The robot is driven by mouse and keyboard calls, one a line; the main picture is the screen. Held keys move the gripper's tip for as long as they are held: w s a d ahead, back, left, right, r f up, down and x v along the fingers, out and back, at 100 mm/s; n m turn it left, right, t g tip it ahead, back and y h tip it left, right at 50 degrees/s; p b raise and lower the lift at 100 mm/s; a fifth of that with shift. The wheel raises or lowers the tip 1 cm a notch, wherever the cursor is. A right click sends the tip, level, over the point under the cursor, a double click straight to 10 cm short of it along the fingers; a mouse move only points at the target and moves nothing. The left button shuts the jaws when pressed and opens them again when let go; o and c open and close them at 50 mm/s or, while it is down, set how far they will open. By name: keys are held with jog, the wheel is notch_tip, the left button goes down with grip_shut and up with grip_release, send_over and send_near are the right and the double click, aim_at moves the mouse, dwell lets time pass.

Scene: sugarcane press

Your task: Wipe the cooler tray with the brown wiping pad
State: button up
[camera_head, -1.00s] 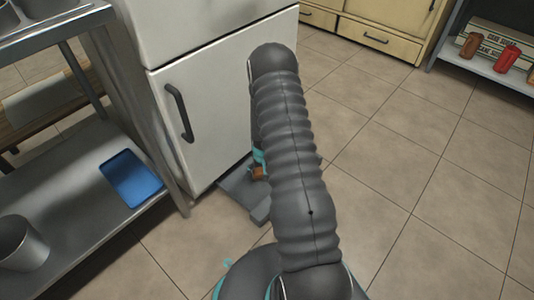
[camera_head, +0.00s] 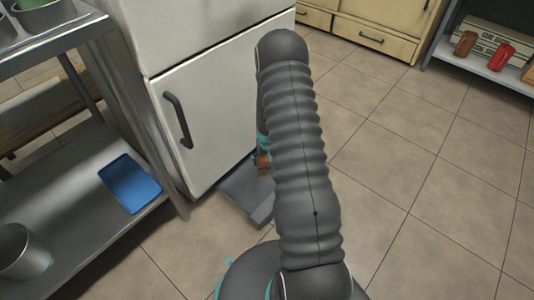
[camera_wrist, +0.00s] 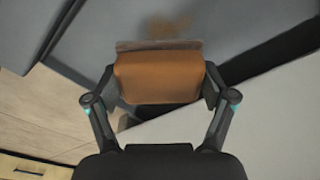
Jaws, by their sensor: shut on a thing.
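The brown wiping pad (camera_wrist: 158,78) is an orange-brown block with a darker, flat far edge. My gripper (camera_wrist: 162,92) is shut on it, one finger at each side. In the head view the pad (camera_head: 263,160) is a small brown patch, and my arm hides most of the gripper. The grey cooler tray (camera_head: 240,195) sticks out low at the foot of the white cooler (camera_head: 205,120). In the wrist view the tray (camera_wrist: 100,30) lies beyond the pad, with a brownish smear (camera_wrist: 167,25) on it. I cannot tell whether the pad touches the tray.
A metal rack (camera_head: 85,205) stands left of the cooler, with a blue tray (camera_head: 130,183) and a metal pot (camera_head: 22,252) on its lower shelf. Yellowish drawers (camera_head: 362,35) and a shelf with bottles (camera_head: 500,57) stand at the back. The tiled floor at right is clear.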

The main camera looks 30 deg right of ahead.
jog(key=shift+r+p, duration=0.4)
jog(key=shift+r, duration=0.75)
